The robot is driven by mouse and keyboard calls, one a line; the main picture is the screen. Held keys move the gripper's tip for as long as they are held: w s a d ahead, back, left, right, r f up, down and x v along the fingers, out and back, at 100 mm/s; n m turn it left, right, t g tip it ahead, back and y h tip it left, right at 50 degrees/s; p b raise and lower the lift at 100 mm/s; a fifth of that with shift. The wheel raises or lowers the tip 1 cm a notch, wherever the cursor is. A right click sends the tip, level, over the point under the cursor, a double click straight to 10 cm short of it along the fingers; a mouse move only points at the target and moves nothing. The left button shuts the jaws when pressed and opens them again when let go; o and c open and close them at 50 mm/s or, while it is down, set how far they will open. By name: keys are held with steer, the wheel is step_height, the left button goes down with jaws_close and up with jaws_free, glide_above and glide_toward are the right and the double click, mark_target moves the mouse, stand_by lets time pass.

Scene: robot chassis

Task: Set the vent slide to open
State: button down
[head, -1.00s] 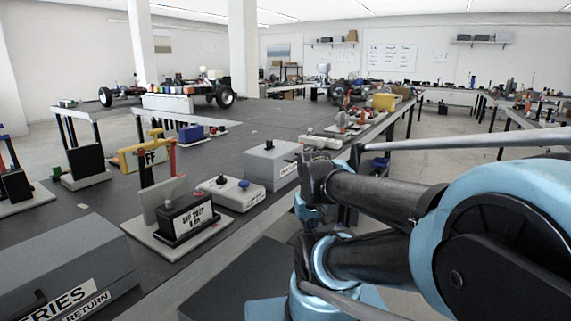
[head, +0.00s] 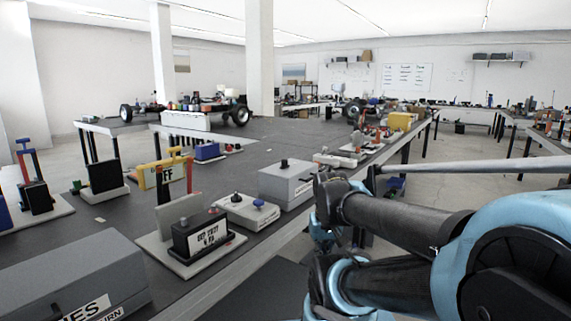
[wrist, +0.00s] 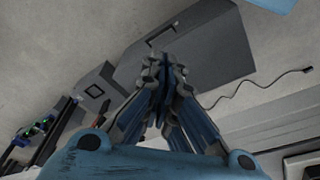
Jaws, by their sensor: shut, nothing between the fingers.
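I cannot make out a vent slide in either view. My gripper (wrist: 164,66) shows in the wrist view with its dark, blue-sided fingers together and nothing between them. It is in front of a dark grey panel or box with a small handle (wrist: 161,43); I cannot tell the distance. In the head view my arm fills the lower right beside the bench edge, and the gripper's fingertips cannot be made out there.
A long dark bench (head: 262,142) runs away on the left. Near its edge are a grey box with a black knob (head: 285,186), a white box with knobs (head: 245,212) and a black labelled block (head: 201,236). A thin cable (wrist: 262,86) shows in the wrist view.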

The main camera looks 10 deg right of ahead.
steer(key=c, duration=2.2)
jaws_free()
steer(key=o, duration=0.6)
step_height(320, 180, up, 2)
steer(key=shift+r, duration=0.15)
steer(key=shift+c, duration=0.2)
step_height(320, 180, up, 35)
steer(key=n+g, duration=0.2)
steer(key=n, duration=0.7)
glide_above(285, 163)
steer(key=w, duration=0.1)
step_height(285, 163, down, 17)
